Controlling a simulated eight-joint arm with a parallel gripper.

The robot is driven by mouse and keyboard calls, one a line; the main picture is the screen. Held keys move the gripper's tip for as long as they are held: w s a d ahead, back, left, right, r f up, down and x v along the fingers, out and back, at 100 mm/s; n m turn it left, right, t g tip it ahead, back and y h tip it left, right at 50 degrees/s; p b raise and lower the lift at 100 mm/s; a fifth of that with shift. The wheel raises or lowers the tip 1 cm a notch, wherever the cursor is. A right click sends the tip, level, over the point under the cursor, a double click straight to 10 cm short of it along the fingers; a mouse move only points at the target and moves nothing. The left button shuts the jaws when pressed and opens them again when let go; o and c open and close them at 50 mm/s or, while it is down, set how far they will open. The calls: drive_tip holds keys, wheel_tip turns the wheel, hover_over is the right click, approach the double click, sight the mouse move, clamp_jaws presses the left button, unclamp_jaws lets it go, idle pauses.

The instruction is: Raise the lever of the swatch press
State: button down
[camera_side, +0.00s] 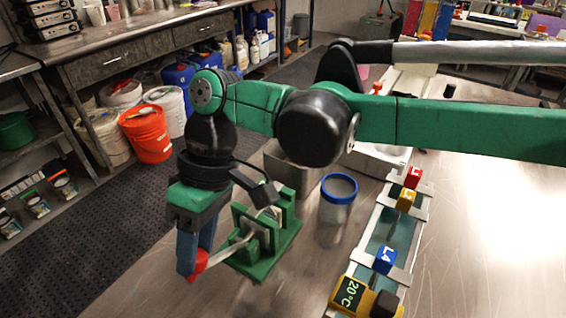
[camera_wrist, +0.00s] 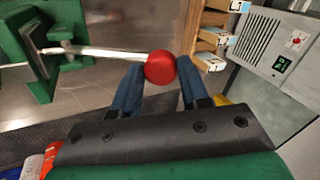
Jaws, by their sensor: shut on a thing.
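The swatch press (camera_side: 265,240) is a green frame on a green base, standing on the metal table. Its lever is a pale rod (camera_side: 228,251) that slopes down to the left and ends in a red ball knob (camera_side: 199,262). In the wrist view the press (camera_wrist: 50,45) is at upper left, and the lever rod (camera_wrist: 105,53) reaches to the red knob (camera_wrist: 160,67). My gripper (camera_side: 192,262) has blue fingers, shut on the red knob. In the wrist view the knob sits between the fingertips of my gripper (camera_wrist: 160,72).
A jar with a blue rim (camera_side: 338,200) stands right of the press. A rack with a teal trough and coloured blocks (camera_side: 385,262) lies further right. A grey metal container (camera_side: 288,165) is behind the press. The table's left edge is close to my gripper; bare table lies in front.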

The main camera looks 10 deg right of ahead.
drive_tip(key=shift+w+d, duration=0.2)
drive_tip(key=shift+d, duration=0.05)
drive_tip(key=shift+c, duration=2.3)
unclamp_jaws()
drive_tip(key=shift+v, duration=2.8)
drive_tip(key=w+d+r+m+t, duration=0.2)
drive_tip(key=d+m+t, duration=0.1)
drive_tip(key=d, duration=0.6)
drive_tip(key=w+d+r+m+t, duration=0.2)
drive_tip(key=d+m, duration=0.1)
drive_tip(key=d, duration=0.6)
drive_tip(key=s+d+f+m+t+h, duration=0.1)
drive_tip(key=s+d+f+m+t, duration=0.2)
drive_tip(key=d, duration=0.5)
drive_tip(key=s+d+f+m+t+h, duration=0.2)
drive_tip(key=s+d+f+m, duration=0.1)
drive_tip(key=d, duration=0.6)
drive_tip(key=shift+s+d+t, duration=0.2)
drive_tip(key=shift+d+t, duration=0.1)
drive_tip(key=shift+t, duration=0.1)
